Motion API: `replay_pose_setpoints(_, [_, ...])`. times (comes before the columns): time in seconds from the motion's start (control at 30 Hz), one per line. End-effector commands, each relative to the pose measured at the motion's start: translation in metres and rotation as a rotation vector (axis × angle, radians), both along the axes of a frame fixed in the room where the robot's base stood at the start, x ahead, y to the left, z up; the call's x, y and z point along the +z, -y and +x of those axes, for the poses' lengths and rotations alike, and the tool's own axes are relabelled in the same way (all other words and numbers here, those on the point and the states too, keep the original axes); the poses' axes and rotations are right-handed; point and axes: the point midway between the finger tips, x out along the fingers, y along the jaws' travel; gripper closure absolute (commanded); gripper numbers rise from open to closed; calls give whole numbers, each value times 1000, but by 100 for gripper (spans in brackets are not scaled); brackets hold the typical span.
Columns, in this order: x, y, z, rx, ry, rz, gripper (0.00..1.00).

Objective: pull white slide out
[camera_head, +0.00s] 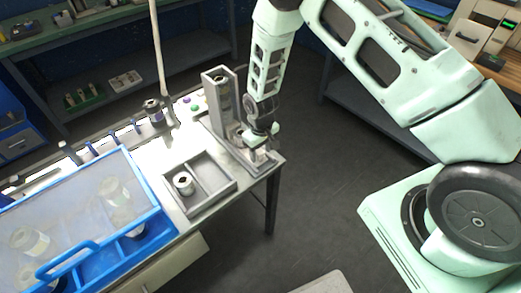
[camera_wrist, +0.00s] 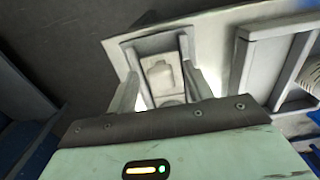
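The white slide (camera_head: 258,157) is a pale piece at the foot of the upright grey dispenser (camera_head: 219,100), by the table's right corner. In the wrist view, a pale block that looks like the slide (camera_wrist: 162,75) sits within a grey frame. My gripper (camera_head: 262,148) points down over this spot and hides part of the slide. In the wrist view, my gripper's two fingers (camera_wrist: 160,90) stand apart on either side of the block, with gaps visible. Contact with it cannot be made out.
A grey two-compartment tray (camera_head: 214,190) holds a small roll (camera_head: 183,183) beside the dispenser. A blue-framed clear-lidded box (camera_head: 150,218) is at the left. A conveyor (camera_head: 105,148) runs behind. Open floor (camera_head: 310,185) lies right of the table corner.

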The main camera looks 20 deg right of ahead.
Motion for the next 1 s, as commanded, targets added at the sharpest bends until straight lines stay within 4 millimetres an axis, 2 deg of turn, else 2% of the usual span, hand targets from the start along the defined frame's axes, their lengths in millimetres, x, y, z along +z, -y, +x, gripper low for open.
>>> replay_pose_setpoints(0.17, [6, 0, 2, 0, 4, 1, 49])
replay_pose_setpoints(0.27, [18, -1, 2, 0, 6, 2, 49])
replay_pose_setpoints(0.8, [133, 0, 2, 0, 6, 2, 49])
replay_pose_setpoints(1.0, [163, 0, 1, -1, 3, 1, 49])
